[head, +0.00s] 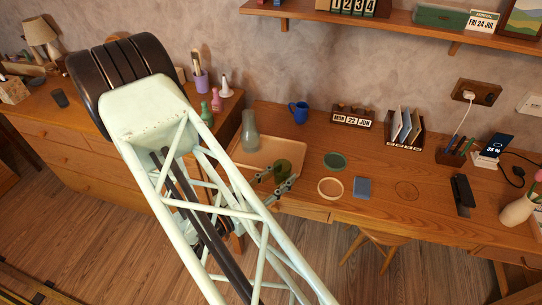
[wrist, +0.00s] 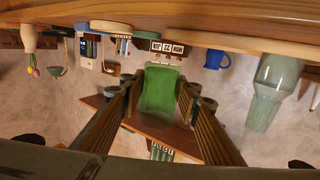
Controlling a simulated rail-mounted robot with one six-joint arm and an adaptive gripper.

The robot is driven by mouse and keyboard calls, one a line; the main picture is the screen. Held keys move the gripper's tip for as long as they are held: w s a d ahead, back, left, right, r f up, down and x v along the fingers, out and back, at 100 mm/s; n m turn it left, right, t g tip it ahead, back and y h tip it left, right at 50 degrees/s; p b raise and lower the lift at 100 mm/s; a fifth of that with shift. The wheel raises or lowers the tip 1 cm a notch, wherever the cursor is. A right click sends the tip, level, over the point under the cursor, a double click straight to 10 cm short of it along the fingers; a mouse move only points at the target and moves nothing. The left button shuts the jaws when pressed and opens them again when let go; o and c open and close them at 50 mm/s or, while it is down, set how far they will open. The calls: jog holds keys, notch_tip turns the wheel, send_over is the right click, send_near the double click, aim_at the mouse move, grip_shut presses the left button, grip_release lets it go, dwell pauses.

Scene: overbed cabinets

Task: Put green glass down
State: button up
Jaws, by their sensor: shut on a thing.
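The green glass (head: 284,166) is held in my gripper (head: 275,186), over the right part of a light wooden tray (head: 262,145) on the desk. In the wrist view, which looks upside down, the glass (wrist: 160,88) sits between the two fingers of my gripper (wrist: 158,98). The head view does not show clearly whether its base is above the tray or touching it. A grey-green carafe (head: 249,131) stands at the tray's back left; it also shows in the wrist view (wrist: 275,92).
Right of the tray lie a green round coaster (head: 335,161), a pale ring (head: 330,188) and a blue square (head: 362,188). A blue mug (head: 299,112), a calendar block (head: 352,117) and a letter holder (head: 405,127) stand behind. A shelf (head: 400,22) hangs above.

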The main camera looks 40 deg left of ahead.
jog(key=shift+s+d+y, duration=0.1)
jog(key=shift+s+y, duration=0.2)
jog(key=shift+s, duration=1)
jog(key=b, duration=0.3)
send_over(281, 156)
jog(key=s+d, duration=0.2)
jog(key=s, duration=0.1)
jog(key=shift+w+f, duration=0.1)
jog(key=shift+f, duration=0.65)
jog(key=shift+n, duration=0.3)
jog(key=shift+f+b, duration=0.5)
jog(key=shift+f, duration=1.25)
jog(key=shift+f, duration=0.15)
jog(key=o, duration=0.9)
jog(key=shift+r, duration=0.2)
jog(key=shift+s+a+r+p, duration=0.1)
jog(key=shift+s+p, duration=0.25)
jog(key=shift+s, duration=1.65)
jog(key=shift+s+a+r+p, duration=0.15)
jog(key=shift+s+p, duration=0.15)
jog(key=shift+s, duration=1.7)
jog(key=shift+s+a+p, duration=0.1)
jog(key=shift+s+p, duration=0.25)
jog(key=shift+s, duration=1.65)
